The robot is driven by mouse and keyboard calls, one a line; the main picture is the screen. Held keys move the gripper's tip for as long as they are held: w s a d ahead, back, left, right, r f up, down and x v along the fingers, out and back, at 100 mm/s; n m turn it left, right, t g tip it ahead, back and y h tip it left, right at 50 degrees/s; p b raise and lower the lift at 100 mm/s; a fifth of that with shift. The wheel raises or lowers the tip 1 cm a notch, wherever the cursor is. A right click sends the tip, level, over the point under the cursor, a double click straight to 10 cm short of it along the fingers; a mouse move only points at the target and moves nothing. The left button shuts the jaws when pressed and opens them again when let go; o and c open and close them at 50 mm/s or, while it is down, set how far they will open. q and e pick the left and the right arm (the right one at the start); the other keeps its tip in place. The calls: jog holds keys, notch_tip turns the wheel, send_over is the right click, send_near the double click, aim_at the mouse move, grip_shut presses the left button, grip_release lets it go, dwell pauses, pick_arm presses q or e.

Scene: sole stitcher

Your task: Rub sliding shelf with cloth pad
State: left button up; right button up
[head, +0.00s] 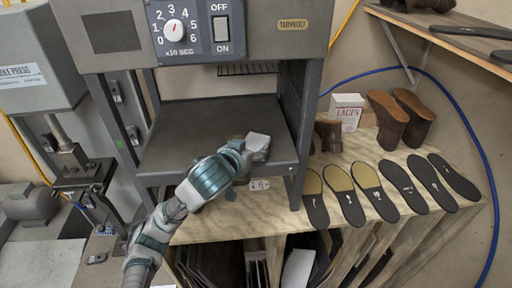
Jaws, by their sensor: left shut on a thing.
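The sliding shelf (200,126) is the dark flat plate inside the grey machine, below its control panel. My left arm reaches up to the shelf's front right part. My left gripper (247,148) is shut on a light grey cloth pad (259,142), over the shelf near its right front edge. The arm hides part of the shelf's front edge, and whether the pad touches the surface is hard to tell. My right gripper is not in view.
The machine's control panel (194,28) with dial and switch overhangs the shelf, and side posts flank it. Several soles (403,186), brown boots (390,117) and a laces box (345,111) stand on the wooden bench to the right. A sole press (38,75) is at left.

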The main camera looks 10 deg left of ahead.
pick_arm(q)
jog(key=a, duration=0.2)
jog(key=shift+s+a+f, duration=0.2)
jog(key=shift+s+a, duration=0.05)
jog(key=shift+a, duration=0.05)
jog(key=a, duration=0.4)
jog(key=shift+s, duration=0.3)
jog(key=shift+a, duration=0.3)
jog(key=shift+s, duration=0.1)
jog(key=shift+d+r, duration=0.15)
jog(key=shift+r, duration=0.05)
jog(key=shift+d+r, duration=0.15)
jog(key=shift+d, duration=0.25)
jog(key=shift+w+d, duration=0.45)
jog(key=shift+d, duration=0.15)
jog(key=shift+w+d+f, duration=0.1)
jog(key=shift+d+f, duration=0.05)
jog(key=shift+f, duration=0.05)
jog(key=d, duration=0.3)
jog(key=shift+w+d, duration=0.2)
jog(key=shift+w, duration=0.15)
jog(key=shift+w+d, duration=0.2)
jog(key=shift+d, duration=0.55)
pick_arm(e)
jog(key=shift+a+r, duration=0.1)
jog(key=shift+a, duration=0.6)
